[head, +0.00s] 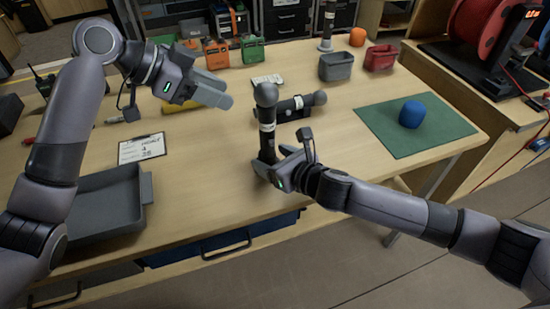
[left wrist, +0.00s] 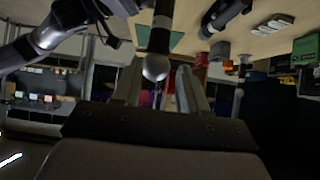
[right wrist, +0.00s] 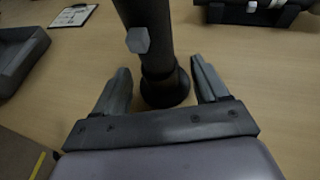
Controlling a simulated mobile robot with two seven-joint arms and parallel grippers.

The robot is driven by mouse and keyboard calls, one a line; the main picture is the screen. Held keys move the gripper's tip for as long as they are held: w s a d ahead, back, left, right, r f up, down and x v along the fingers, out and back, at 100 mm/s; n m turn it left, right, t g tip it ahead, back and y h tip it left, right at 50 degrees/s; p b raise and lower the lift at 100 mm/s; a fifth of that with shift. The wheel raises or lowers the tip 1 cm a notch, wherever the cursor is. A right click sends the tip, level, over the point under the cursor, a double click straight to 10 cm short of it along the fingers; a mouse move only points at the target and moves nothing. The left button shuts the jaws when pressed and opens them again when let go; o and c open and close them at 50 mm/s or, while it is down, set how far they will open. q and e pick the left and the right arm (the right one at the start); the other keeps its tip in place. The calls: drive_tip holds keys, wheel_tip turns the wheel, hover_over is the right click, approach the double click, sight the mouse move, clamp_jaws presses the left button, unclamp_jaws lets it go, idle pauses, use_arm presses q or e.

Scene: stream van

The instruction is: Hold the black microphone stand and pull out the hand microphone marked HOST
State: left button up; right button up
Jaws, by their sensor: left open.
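A hand microphone (head: 266,95) with a grey ball head stands upright in the black microphone stand (head: 267,148); its white band (head: 267,127) is too small to read. My left gripper (head: 222,96) is open, left of the microphone's head. In the left wrist view the ball head (left wrist: 155,67) shows between the open fingers, with no contact visible. My right gripper (head: 270,172) is low at the stand. In the right wrist view the stand's tube (right wrist: 148,40), with a hexagonal knob, and its round base show ahead of the parted fingers (right wrist: 162,75).
Another microphone (head: 320,97) lies in a black holder (head: 294,108) just behind right. A grey tray (head: 105,205) and a clipboard (head: 141,148) are at left. A blue roll (head: 411,114) sits on a green mat (head: 440,140) at right. Grey (head: 336,66) and red bins stand behind.

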sight(268, 101)
drive_tip(key=c, duration=1)
use_arm(q)
drive_tip(key=shift+o, duration=0.9)
use_arm(e)
drive_tip(key=shift+c, duration=0.5)
use_arm(q)
drive_tip(key=o, duration=0.5)
drive_tip(key=d+n+y, duration=0.1)
drive_tip(key=d+r+n+y, duration=0.1)
drive_tip(key=d, duration=0.1)
drive_tip(key=d+r+n+y, duration=0.1)
drive_tip(key=shift+s+d+g, duration=0.15)
drive_tip(key=shift+d+g, duration=0.15)
drive_tip(key=shift+d, duration=0.1)
wheel_tip(268, 101, up, 4)
drive_tip(key=d+n+t+y, duration=0.2)
drive_tip(key=d+n+y, duration=0.1)
drive_tip(key=n+y, duration=0.3)
drive_tip(key=shift+n+h, duration=0.5)
drive_tip(key=x, duration=1.1)
drive_tip(key=shift+s+f, duration=0.25)
drive_tip(key=shift+f, duration=0.3)
